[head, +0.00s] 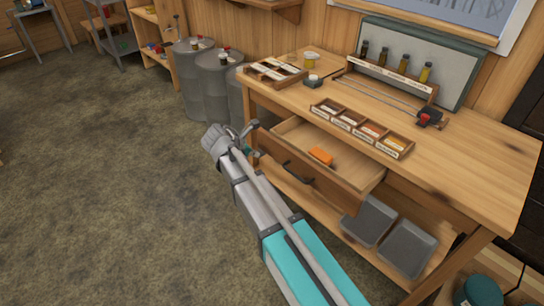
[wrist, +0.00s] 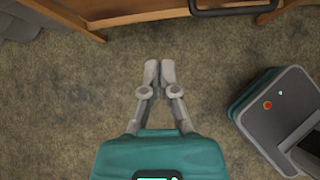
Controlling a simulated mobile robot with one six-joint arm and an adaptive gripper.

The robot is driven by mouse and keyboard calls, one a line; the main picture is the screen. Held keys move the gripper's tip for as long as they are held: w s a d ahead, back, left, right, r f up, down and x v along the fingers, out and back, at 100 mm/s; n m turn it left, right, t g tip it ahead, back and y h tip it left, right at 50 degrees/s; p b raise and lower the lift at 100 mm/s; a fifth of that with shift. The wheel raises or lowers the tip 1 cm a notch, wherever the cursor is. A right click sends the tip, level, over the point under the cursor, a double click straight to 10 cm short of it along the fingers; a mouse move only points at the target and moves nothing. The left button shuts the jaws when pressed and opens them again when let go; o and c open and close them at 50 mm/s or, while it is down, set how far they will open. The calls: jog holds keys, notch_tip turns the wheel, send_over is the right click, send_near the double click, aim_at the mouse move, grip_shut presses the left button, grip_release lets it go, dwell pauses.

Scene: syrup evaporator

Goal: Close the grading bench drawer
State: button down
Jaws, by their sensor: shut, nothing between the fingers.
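The grading bench drawer (head: 305,178) is pulled out from under the left part of the wooden grading bench (head: 490,185). An orange block (head: 320,156) lies inside it. The drawer's dark handle (head: 297,173) is on its front face; a dark handle also shows at the top edge of the wrist view (wrist: 237,11). My gripper (wrist: 159,68) is shut and empty, over the floor in front of the bench. In the head view my arm reaches to the left of the drawer front and its end hides the fingers. Any contact with the drawer cannot be made out.
Sample bottles (head: 383,57) and a divided sorting tray (head: 362,128) stand on the bench top. Grey bins (head: 408,248) sit on the lower shelf. Grey barrels (head: 205,80) stand left of the bench. The floor (head: 90,180) at left is clear.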

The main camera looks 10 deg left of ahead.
aim_at(278, 154)
jog(key=shift+a+n, duration=0.4)
jog(key=shift+a, duration=0.35)
jog(key=shift+f, duration=0.1)
jog(key=b+x, duration=0.2)
jog(key=x, duration=0.2)
jog(key=w+r+b+x, duration=0.1)
jog(key=b+x, duration=0.1)
jog(key=x, duration=0.1)
jog(key=d+b+x, duration=0.1)
jog(key=b+x, duration=0.2)
jog(key=x, duration=0.1)
jog(key=shift+w, duration=0.35)
jog(key=shift+w+d, duration=0.45)
jog(key=shift+w, duration=0.1)
